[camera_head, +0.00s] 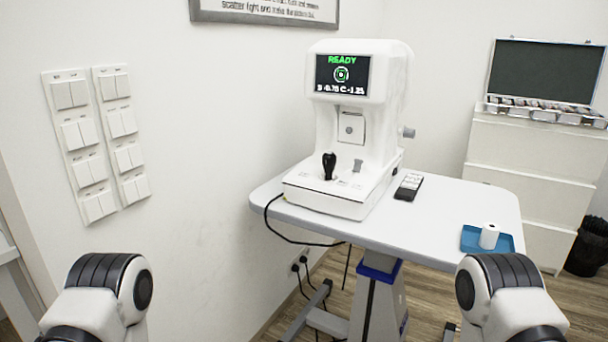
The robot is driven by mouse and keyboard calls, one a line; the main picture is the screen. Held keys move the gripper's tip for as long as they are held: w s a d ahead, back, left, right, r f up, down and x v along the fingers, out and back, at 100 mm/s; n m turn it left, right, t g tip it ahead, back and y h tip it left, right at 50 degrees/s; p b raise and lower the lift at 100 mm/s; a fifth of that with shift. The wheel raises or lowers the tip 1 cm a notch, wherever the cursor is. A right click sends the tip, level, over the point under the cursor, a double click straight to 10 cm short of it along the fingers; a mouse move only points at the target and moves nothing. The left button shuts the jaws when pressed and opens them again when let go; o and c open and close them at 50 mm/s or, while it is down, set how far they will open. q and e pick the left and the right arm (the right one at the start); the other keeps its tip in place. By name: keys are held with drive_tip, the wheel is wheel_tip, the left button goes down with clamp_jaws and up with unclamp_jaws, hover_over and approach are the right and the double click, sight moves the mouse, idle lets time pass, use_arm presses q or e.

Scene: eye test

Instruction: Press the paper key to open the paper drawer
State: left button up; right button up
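A white eye-test machine (361,105) stands on the light grey table (449,213). Its screen (342,74) is lit and shows "READY" in green above a ring and some figures. A black joystick (329,165) and a small grey knob (357,166) stand on its base (326,196). Small marks show on the base, too small to read, so I cannot tell which is the paper key. I cannot make out a paper drawer, open or shut. A white paper roll (489,236) stands upright on a blue tray (471,238). Neither gripper is in view; only my arm links show.
A dark remote (408,187) lies right of the machine. A black cable (272,226) hangs over the table's left edge. Switch panels (83,145) are on the left wall. A white drawer cabinet (526,160) with an open lens case (545,75) stands behind, right. The table's front middle is clear.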

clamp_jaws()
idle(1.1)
